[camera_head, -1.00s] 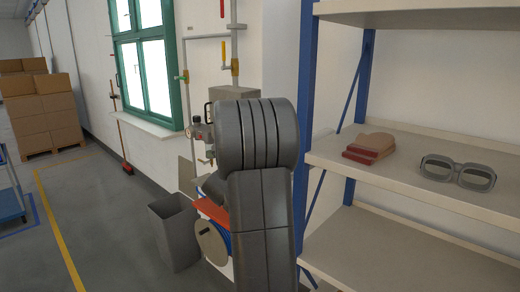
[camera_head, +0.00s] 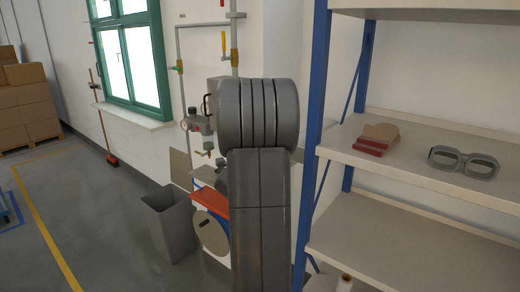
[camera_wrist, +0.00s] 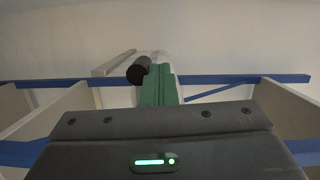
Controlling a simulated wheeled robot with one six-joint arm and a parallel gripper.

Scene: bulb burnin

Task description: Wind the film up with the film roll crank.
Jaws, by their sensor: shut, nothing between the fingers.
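My gripper (camera_wrist: 158,70) shows in the wrist view as green fingers, shut and empty, in front of my dark gripper body. A black round end (camera_wrist: 138,70) with a pale, partly see-through cylinder (camera_wrist: 162,57) shows just beyond the fingertips. It may be the film roll and its crank handle, but I cannot tell, nor whether the fingers touch it. In the head view my arm hides the gripper. A small pale cylinder (camera_head: 345,284) shows at the bottom edge below the shelves, cut off by the frame. No crank is clearly visible there.
A blue-posted rack (camera_head: 315,120) stands at right, with mitts (camera_head: 375,139) and goggles (camera_head: 463,162) on a shelf. A grey bin (camera_head: 170,223) and a grey disc (camera_head: 210,232) under a red top (camera_head: 210,200) stand left of my arm. Floor at left is open.

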